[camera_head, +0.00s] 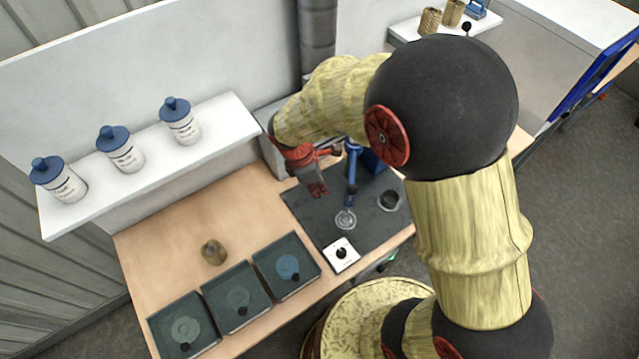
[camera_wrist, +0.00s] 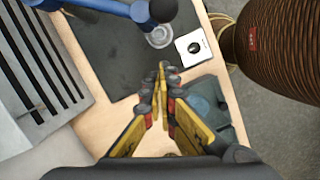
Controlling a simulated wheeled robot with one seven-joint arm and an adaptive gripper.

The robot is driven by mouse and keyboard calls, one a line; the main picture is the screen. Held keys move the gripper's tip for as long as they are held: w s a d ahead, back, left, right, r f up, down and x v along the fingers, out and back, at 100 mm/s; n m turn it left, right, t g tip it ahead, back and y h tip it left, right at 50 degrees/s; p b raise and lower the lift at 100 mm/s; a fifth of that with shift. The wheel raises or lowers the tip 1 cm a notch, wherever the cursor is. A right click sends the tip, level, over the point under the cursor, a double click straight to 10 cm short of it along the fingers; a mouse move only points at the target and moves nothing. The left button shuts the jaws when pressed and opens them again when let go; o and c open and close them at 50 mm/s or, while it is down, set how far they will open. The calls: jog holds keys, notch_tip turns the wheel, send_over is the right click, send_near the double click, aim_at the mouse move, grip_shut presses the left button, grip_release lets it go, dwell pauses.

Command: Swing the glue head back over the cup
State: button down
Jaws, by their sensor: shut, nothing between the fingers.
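The glue head is on a blue swing arm (camera_head: 352,168) at the station on the dark mat. Its front end points toward a small clear cup (camera_head: 346,219); I cannot tell whether it is directly above it. In the wrist view the blue arm (camera_wrist: 105,6) ends in a dark round knob (camera_wrist: 163,10), with the clear cup (camera_wrist: 158,38) just below it in the picture. My gripper (camera_head: 319,190) is left of the blue arm, apart from it. In the wrist view my gripper (camera_wrist: 162,68) is shut and empty, its fingertips short of the cup.
A dark ring (camera_head: 389,200) lies on the mat (camera_head: 310,215), right of the cup. A white plate with a black knob (camera_head: 341,254) is at the mat's front edge. Several dark trays (camera_head: 237,299) and a brownish lump (camera_head: 214,251) are on the table. Blue-lidded jars (camera_head: 121,150) stand on a shelf.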

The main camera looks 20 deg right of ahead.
jog(key=d+f, duration=0.5)
jog(key=shift+s, duration=0.2)
jog(key=shift+d+p, duration=0.15)
jog(key=shift+p, duration=0.15)
